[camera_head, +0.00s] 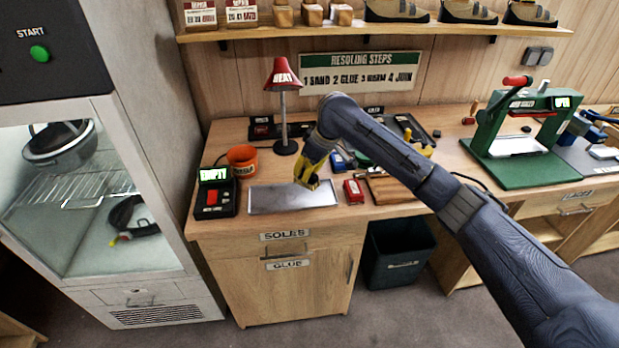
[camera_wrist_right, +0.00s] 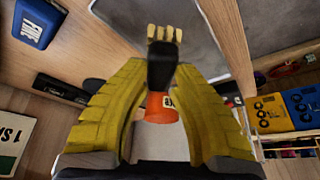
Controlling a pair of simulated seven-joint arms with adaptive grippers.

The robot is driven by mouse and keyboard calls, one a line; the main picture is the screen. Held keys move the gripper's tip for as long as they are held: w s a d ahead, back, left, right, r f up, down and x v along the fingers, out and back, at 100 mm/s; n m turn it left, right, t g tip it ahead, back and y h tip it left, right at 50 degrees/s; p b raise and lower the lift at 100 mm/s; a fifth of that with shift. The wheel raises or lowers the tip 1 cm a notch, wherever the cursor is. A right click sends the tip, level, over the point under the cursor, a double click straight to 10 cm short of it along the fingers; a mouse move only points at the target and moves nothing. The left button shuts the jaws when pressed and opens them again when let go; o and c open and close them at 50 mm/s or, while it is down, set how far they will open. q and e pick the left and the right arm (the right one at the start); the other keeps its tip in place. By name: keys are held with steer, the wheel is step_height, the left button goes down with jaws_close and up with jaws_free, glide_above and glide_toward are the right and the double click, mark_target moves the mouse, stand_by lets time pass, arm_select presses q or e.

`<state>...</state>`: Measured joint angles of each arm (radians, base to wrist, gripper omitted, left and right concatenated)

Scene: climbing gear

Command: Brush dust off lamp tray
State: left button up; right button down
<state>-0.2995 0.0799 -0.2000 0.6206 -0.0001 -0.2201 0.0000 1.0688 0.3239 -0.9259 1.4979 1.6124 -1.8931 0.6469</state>
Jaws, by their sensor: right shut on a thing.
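The lamp tray (camera_head: 268,199) is a flat grey metal tray on the front left of the wooden bench, in front of the red HEAT lamp (camera_head: 283,76). My right gripper (camera_head: 307,176) reaches in from the right, pointing down above the tray's right half. In the right wrist view, its yellow fingers (camera_wrist_right: 165,110) are shut on a small brush (camera_wrist_right: 161,65) with a black body and pale yellow bristles. The grey tray also shows there (camera_wrist_right: 190,25), beyond the bristles. I cannot tell whether the bristles touch it, or whether dust lies on it. My left gripper is out of view.
An orange pot (camera_head: 242,158) and a black device with a green screen (camera_head: 214,193) stand left of the tray. A small red box (camera_head: 354,191) and a wooden board (camera_head: 398,190) lie to its right. A green press (camera_head: 525,130) stands further right.

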steer(key=shift+r, duration=1.7)
